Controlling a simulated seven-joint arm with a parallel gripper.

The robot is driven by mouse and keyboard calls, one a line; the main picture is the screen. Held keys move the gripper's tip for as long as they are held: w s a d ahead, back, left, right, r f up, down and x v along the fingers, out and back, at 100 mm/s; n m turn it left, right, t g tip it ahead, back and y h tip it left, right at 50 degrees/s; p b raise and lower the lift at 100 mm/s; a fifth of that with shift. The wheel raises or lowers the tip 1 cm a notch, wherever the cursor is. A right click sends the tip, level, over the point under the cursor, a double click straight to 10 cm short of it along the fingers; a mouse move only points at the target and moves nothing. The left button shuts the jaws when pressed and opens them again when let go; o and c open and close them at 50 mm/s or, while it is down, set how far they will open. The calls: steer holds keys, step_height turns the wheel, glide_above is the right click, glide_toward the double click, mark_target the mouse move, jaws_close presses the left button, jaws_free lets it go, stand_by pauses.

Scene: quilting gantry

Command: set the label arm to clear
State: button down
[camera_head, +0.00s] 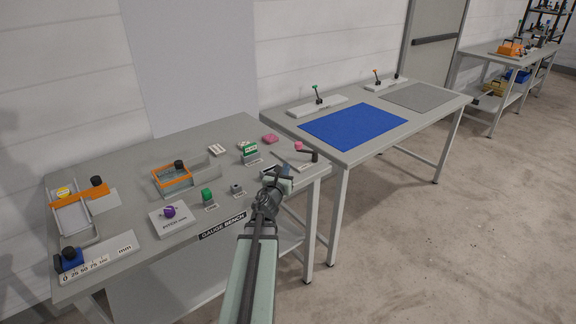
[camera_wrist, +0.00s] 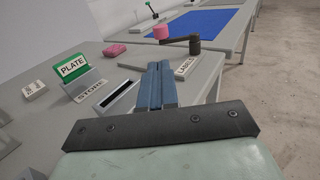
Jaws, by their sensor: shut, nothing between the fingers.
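The label arm is a dark bar on a round dark post (camera_wrist: 194,43) at the bench's right end, with a pink knob (camera_wrist: 161,32) at its left end. A plate that seems to read LABELS (camera_wrist: 186,68) lies in front of it. The head view shows the post (camera_head: 314,156) and the pink knob (camera_head: 299,146) too. My gripper (camera_wrist: 159,66) is shut and empty, its blue fingers pointing toward the label arm from the near side, apart from it. The head view shows my gripper (camera_head: 284,170) over the bench's right front edge. No clear marking is legible.
A green PLATE card (camera_wrist: 73,67) stands in a grey holder by a STORE slot (camera_wrist: 108,99), left of my fingers. A pink block (camera_wrist: 115,49) lies behind. A second table with a blue mat (camera_head: 353,127) stands to the right, across a narrow gap.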

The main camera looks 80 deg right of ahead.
mark_target(297, 147)
steer(key=d, duration=0.4)
steer(key=s+d, duration=0.1)
steer(key=d, duration=0.4)
steer(key=s+d, duration=0.1)
steer(key=d, duration=0.3)
steer(key=shift+s+d, duration=0.15)
steer(key=shift+d, duration=0.15)
steer(key=shift+w+d, duration=0.15)
steer(key=shift+d, duration=0.35)
steer(key=shift+w+d, duration=0.15)
steer(key=shift+d, duration=1.6)
steer(key=shift+s+d, duration=0.25)
steer(key=shift+d, duration=0.45)
steer(key=shift+s+d, duration=0.2)
steer(key=shift+d, duration=0.45)
